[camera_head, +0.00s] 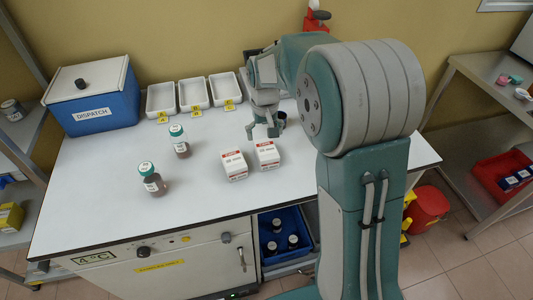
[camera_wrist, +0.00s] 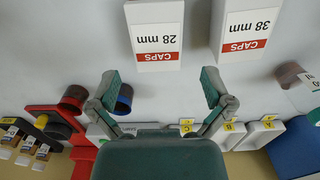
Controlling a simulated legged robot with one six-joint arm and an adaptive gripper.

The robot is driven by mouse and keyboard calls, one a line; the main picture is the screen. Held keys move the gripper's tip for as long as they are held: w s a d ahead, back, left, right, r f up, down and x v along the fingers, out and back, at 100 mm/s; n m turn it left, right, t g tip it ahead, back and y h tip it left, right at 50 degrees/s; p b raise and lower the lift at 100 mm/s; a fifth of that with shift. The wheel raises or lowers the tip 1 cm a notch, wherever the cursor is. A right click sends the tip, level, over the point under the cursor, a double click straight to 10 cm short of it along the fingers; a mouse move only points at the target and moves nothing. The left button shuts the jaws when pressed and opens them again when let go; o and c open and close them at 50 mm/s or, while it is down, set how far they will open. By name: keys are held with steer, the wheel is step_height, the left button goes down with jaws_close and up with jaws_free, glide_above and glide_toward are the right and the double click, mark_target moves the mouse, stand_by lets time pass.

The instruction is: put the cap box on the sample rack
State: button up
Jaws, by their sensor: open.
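Two white cap boxes with red bands stand side by side on the white bench. The 28 mm box (camera_head: 267,155) is on the right in the head view and at top centre in the wrist view (camera_wrist: 155,28). The 38 mm box (camera_head: 233,167) is to its left, and at top right in the wrist view (camera_wrist: 248,30). My gripper (camera_head: 264,131) is open and empty, just behind the 28 mm box and apart from it. Its spread fingers (camera_wrist: 161,88) point toward that box. A red stand (camera_wrist: 55,120) shows at left in the wrist view; I cannot tell whether it is the sample rack.
Two brown bottles with green caps, one farther (camera_head: 181,148) and one nearer (camera_head: 153,183), stand left of the boxes. White trays (camera_head: 194,94) and a blue DISPATCH box (camera_head: 100,110) line the back. My arm hides the bench's right rear. The front middle is clear.

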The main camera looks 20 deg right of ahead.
mark_target(266, 149)
steer(key=f, duration=0.8)
steer(key=shift+d+f, duration=0.2)
steer(key=shift+f, duration=0.05)
steer(key=c, duration=1)
steer(key=shift+r, duration=0.55)
steer(key=shift+c, duration=0.2)
step_height(266, 149, up, 2)
steer(key=shift+s+r, duration=0.15)
steer(key=shift+r, duration=0.1)
steer(key=s+r, duration=0.9)
steer(key=s, duration=0.4)
steer(key=shift+s+a+r, duration=0.25)
steer(key=shift+s+a, duration=0.15)
steer(key=shift+a, duration=0.05)
